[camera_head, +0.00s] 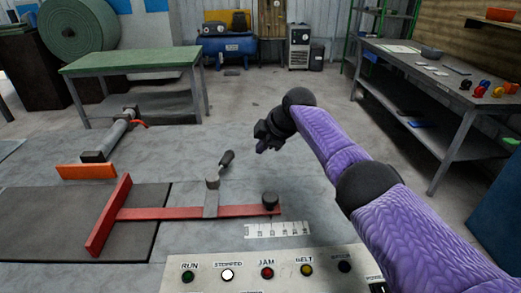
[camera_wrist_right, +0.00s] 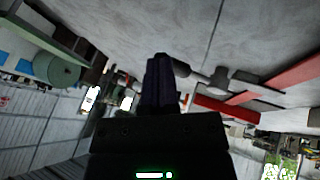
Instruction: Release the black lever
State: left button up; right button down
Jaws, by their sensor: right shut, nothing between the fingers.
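The black lever (camera_head: 226,159) is a short dark handle. It tilts up and to the right from a grey clamp post (camera_head: 211,190), which sits across a red bar (camera_head: 245,211). My right gripper (camera_head: 262,147) is in the air to the right of the lever and apart from it in the head view. Its dark fingers (camera_wrist_right: 161,70) are together with nothing between them. In the right wrist view, a dark handle and grey clamp (camera_wrist_right: 217,78) show just right of the fingertips, partly hidden by them. My left gripper is in neither view.
A black knob (camera_head: 270,200) stands at the red bar's right end, beside a white scale (camera_head: 277,229). A panel (camera_head: 220,259) with several coloured buttons is in front. An orange block (camera_head: 86,171) and a grey cylinder (camera_head: 112,136) lie at left. Grey surface behind the lever is clear.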

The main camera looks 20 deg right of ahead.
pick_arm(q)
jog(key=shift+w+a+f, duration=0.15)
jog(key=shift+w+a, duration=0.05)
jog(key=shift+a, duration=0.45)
pick_arm(e)
jog(key=d+r, duration=0.3)
jog(key=r, duration=0.3)
jog(key=shift+d+r, duration=0.15)
jog(key=shift+d, duration=0.1)
jog(key=shift+w, duration=0.1)
